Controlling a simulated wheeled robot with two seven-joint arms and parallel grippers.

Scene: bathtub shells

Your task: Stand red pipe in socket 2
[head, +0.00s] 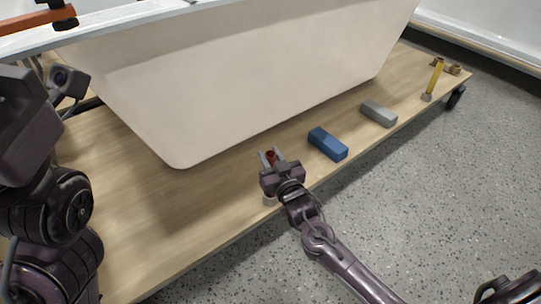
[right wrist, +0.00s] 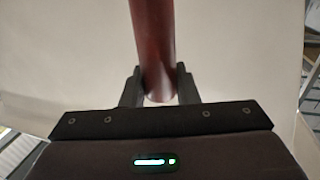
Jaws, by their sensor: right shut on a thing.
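The red pipe (head: 270,155) is held between the fingers of my right gripper (head: 269,158), above the wooden shelf near its front edge. In the right wrist view the dark red pipe (right wrist: 152,45) stands nearly along the view between the two fingers. Its lower part is hidden by the gripper in the head view. A small pale round piece (head: 269,201), perhaps a socket, shows partly from under the gripper. A yellow pipe (head: 437,76) stands slightly tilted in a grey socket (head: 427,97) at the far right. My left arm shows at the left, but its fingers do not.
A blue block (head: 328,144) and a grey block (head: 378,114) lie on the wooden shelf (head: 190,215) right of my gripper. The large white tub shell (head: 230,80) rises behind. Small brown pieces (head: 454,70) lie at the far right. An orange bar (head: 35,20) is at top left.

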